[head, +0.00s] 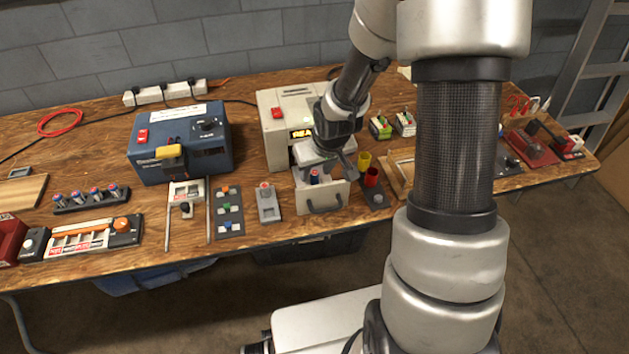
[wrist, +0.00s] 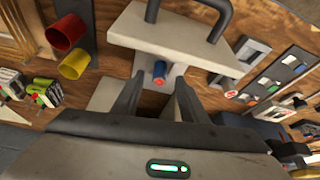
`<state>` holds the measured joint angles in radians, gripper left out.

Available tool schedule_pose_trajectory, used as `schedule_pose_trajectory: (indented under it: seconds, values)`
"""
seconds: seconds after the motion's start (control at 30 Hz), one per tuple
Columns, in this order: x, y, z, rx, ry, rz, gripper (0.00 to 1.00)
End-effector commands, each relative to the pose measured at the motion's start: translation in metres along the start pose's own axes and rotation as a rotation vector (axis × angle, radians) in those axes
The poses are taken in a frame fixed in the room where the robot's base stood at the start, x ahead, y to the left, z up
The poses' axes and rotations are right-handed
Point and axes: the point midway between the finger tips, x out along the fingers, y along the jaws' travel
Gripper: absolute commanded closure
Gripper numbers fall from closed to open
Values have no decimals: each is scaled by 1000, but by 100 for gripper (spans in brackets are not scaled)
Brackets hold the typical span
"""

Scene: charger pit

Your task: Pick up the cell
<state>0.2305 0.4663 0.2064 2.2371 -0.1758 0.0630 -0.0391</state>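A small cell (wrist: 159,72), blue with a red end, stands in the pulled-out drawer (wrist: 180,48) of the pale charger box (head: 272,125). The head view also shows this cell (head: 314,177) in the drawer (head: 323,199), partly covered by my gripper. My gripper (head: 325,172) is over the drawer, pointing down. In the wrist view my gripper (wrist: 157,95) is open, with one finger at each side and nothing between the tips. The cell appears just beyond the fingertips, roughly midway between them. Its lower part is hidden.
A yellow cup (head: 364,160) and a red cup (head: 371,177) stand close right of the drawer. A grey block with a slot (head: 268,203) is left of it. A blue charger (head: 180,143) and a rack of several cells (head: 92,198) are farther left.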

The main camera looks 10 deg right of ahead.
Motion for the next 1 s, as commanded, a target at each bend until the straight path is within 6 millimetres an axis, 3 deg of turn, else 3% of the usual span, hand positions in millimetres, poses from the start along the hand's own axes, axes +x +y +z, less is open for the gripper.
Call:
schedule_pose_trajectory:
  seconds: [0.1, 0.33, 0.57, 0.87, 1.0]
  values:
    - [9, 0, 0, 0, 0, 1, 61]
    - [9, 1, 0, 1, 0, 1, 61]
    - [9, 1, 0, 1, 0, 1, 99]
    - [6, 1, -2, 1, 2, 1, 100]
    - [-11, 1, -10, 1, 4, 1, 100]
